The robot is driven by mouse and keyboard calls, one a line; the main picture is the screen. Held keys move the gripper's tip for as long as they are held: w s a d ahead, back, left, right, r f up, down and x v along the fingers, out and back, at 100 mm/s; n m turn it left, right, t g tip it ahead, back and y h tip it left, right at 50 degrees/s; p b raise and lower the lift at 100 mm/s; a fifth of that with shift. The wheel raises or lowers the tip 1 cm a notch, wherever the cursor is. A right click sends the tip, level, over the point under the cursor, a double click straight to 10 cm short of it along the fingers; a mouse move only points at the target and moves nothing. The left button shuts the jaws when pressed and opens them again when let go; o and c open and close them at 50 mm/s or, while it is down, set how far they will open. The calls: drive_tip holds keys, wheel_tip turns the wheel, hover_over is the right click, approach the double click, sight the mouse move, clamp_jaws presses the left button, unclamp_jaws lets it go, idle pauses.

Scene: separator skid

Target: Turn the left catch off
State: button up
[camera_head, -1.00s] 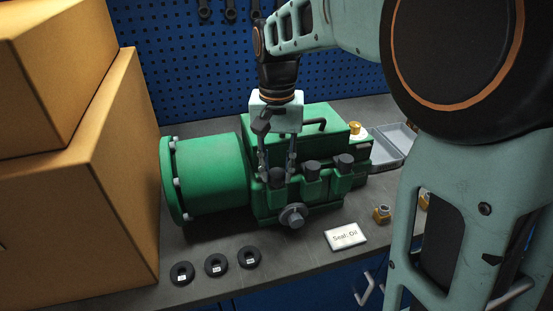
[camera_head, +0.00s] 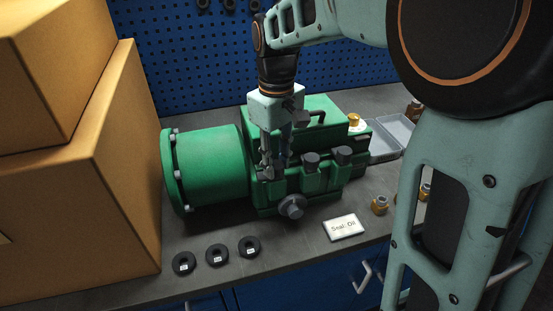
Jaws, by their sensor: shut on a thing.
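The green separator (camera_head: 205,165) lies on the grey bench, its round flanged end to the left. Three dark-capped catches stand in a row along its front. The middle catch (camera_head: 311,160) and the right catch (camera_head: 344,154) are in plain view. My gripper (camera_head: 273,170) points down over the left end of this row and is shut on the left catch. Its fingers are turned at an angle to the row, one nearer the camera and one behind. The left catch is mostly hidden by the fingers.
A grey knob (camera_head: 292,206) sticks out below the catches. Black rings (camera_head: 216,255), a "Seal Oil" card (camera_head: 343,227) and a brass fitting (camera_head: 380,205) lie in front. Cardboard boxes (camera_head: 85,190) crowd the left. A grey tray (camera_head: 392,134) is behind right.

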sight(276, 164)
drive_tip(key=shift+n, duration=0.7)
drive_tip(key=o, duration=1.2)
drive_tip(key=shift+c, duration=0.2)
drive_tip(key=shift+r, duration=0.1)
wheel_tip(276, 164, up, 12)
